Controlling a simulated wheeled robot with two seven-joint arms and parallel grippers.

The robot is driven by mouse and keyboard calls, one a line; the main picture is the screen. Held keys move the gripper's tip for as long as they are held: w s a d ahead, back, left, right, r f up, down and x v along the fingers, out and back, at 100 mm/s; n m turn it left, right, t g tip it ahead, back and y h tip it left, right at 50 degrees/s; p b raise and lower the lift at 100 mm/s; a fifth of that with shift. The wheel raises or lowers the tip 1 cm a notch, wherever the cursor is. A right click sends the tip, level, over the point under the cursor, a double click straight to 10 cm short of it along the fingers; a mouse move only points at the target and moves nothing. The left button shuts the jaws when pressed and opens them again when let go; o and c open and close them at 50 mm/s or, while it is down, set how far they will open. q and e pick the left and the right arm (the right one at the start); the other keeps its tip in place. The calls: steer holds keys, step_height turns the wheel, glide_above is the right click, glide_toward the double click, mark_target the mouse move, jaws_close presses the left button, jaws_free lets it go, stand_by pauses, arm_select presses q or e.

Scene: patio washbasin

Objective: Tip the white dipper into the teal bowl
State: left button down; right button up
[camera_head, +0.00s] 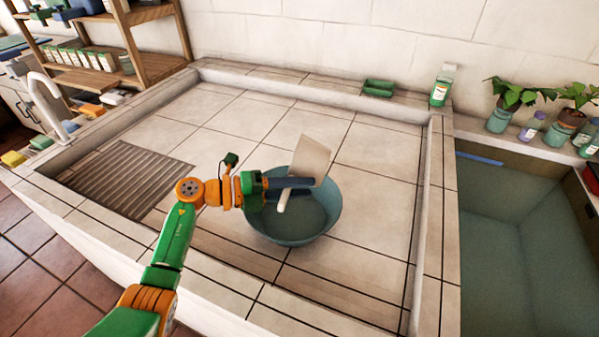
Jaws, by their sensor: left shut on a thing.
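The teal bowl (326,222) stands on the tiled floor of the washbasin, near the middle of the view. My left gripper (308,183) reaches in from the left over the bowl and is shut on the white dipper (305,157). The dipper's wide cup is above the bowl's far rim and looks tilted, and its pale handle sticks out below the fingers over the bowl. The inside of the cup is hidden, so I cannot tell what is in it. My right gripper is not in view.
A grooved drain board (130,178) lies at the left of the basin. A green soap dish (378,88) and a bottle (441,86) stand on the back ledge. A water-filled trough (505,240) is at the right. The tiles around the bowl are clear.

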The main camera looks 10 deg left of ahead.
arm_select(q)
step_height(320, 180, up, 4)
steer(key=y+p, duration=0.2)
steer(key=p, duration=0.3)
steer(key=m+y+p, duration=0.1)
steer(key=y+p, duration=0.1)
steer(key=p, duration=0.3)
steer(key=m+g+y+p, duration=0.1)
steer(key=y+p, duration=0.1)
steer(key=p, duration=0.3)
steer(key=shift+r+y, duration=0.25)
steer(key=shift+y, duration=0.05)
steer(key=shift+f+m+y, duration=0.3)
steer(key=shift+y, duration=0.1)
steer(key=shift+y+b, duration=0.4)
step_height(320, 180, up, 3)
steer(key=y, duration=0.2)
steer(key=m+y, duration=0.1)
steer(key=y, duration=0.2)
steer(key=shift+w+f+m+g, duration=0.1)
steer(key=shift+m+g, duration=0.2)
steer(key=shift+y, duration=0.6)
steer(key=shift+d, duration=0.15)
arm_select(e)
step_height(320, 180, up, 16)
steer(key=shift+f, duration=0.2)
arm_select(q)
steer(key=shift+a, duration=0.2)
